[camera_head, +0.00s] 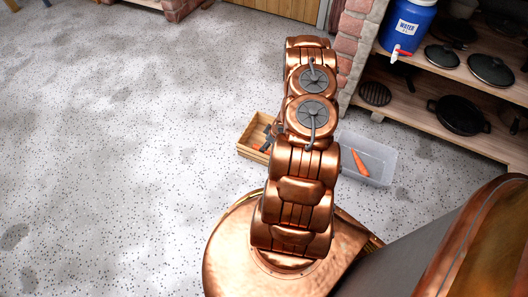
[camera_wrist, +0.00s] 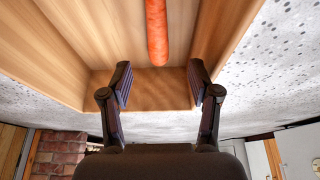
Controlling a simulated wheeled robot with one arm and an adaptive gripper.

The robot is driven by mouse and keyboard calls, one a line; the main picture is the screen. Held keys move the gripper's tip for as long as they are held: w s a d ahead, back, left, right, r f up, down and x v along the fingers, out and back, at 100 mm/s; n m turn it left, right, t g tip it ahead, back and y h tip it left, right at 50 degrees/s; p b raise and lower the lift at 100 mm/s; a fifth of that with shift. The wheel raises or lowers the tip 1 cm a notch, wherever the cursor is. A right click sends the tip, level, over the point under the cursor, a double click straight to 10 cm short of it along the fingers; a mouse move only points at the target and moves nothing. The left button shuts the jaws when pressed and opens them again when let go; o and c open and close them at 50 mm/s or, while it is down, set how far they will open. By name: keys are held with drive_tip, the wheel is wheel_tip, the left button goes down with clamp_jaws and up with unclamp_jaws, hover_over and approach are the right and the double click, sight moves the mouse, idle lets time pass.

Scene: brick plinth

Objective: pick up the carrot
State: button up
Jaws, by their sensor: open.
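An orange carrot (camera_wrist: 157,32) lies inside a wooden crate (camera_wrist: 142,92) in the wrist view, its far end cut off by the top edge. My gripper (camera_wrist: 160,76) is open, with one finger on each side of the carrot's line and nothing between them. The carrot's near end is just beyond the fingertips. In the head view the wooden crate (camera_head: 247,153) stands left of my arm, with a bit of orange (camera_head: 265,148) showing in it. My arm hides much of the crate and gripper there.
A clear plastic bin (camera_head: 383,172) right of my arm holds another orange, carrot-like piece (camera_head: 360,162). A wooden shelf (camera_head: 425,108) with pans and a blue water container (camera_head: 407,27) stands at the right. A brick pillar (camera_head: 350,35) is behind. The speckled floor at left is clear.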

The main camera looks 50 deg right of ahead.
sight(269, 153)
drive_tip(key=shift+w+b+x, duration=0.15)
drive_tip(key=shift+b+x, duration=0.65)
drive_tip(key=shift+x, duration=1.05)
drive_tip(key=shift+w+b+x, duration=0.15)
drive_tip(key=shift+b+x, duration=0.6)
drive_tip(key=shift+x, duration=1.15)
drive_tip(key=shift+r, duration=0.1)
drive_tip(key=shift+c, duration=0.3)
clamp_jaws()
